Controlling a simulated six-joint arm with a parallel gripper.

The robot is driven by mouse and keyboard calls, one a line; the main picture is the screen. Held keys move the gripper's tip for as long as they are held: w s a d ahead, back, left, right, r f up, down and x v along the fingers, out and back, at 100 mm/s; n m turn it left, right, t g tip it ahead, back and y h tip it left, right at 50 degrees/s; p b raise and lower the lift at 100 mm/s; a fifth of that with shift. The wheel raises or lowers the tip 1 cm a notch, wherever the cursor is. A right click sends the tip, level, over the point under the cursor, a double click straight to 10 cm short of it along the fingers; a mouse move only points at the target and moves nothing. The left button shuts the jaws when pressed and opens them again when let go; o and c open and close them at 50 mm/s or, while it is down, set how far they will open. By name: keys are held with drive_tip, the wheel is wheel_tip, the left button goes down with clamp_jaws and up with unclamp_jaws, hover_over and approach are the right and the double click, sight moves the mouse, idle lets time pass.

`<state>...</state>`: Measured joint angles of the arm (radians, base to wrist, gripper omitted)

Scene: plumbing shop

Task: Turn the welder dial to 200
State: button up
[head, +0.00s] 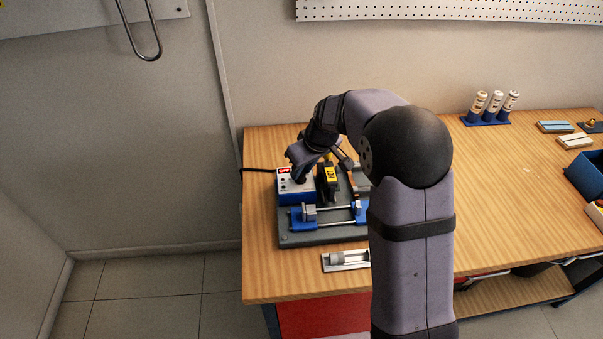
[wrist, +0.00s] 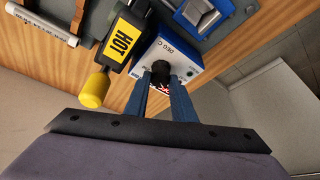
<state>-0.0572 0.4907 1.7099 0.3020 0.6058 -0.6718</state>
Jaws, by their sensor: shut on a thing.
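The welder's control box (head: 296,186) is blue and white and stands at the left of a dark base plate on the wooden bench. It shows a red OFF display in the head view. In the wrist view the box (wrist: 188,57) has a "DEG C" label and a black dial (wrist: 161,68). My gripper (wrist: 161,80) has its two blue fingers shut on the dial, one on each side. In the head view my gripper (head: 300,180) covers the dial, so its setting cannot be read there. The fingers hide part of the display in the wrist view.
A black heater block with a yellow HOT label (wrist: 124,38) and a yellow knob (wrist: 94,90) stands close beside the box. Blue clamps (head: 306,215) sit in front. A white-grey tool (head: 346,261) lies near the bench edge.

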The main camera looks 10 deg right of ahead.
drive_tip(key=shift+w+n+g+y+b, duration=0.1)
drive_tip(key=shift+n+g+y+b, duration=0.25)
drive_tip(key=shift+n+b, duration=0.85)
drive_tip(key=shift+n, duration=0.3)
drive_tip(key=o, duration=1)
drive_tip(key=shift+d, duration=0.1)
drive_tip(key=shift+r, duration=0.1)
drive_tip(key=b+v, duration=0.2)
drive_tip(key=v, duration=0.5)
drive_tip(key=shift+d+r, duration=0.1)
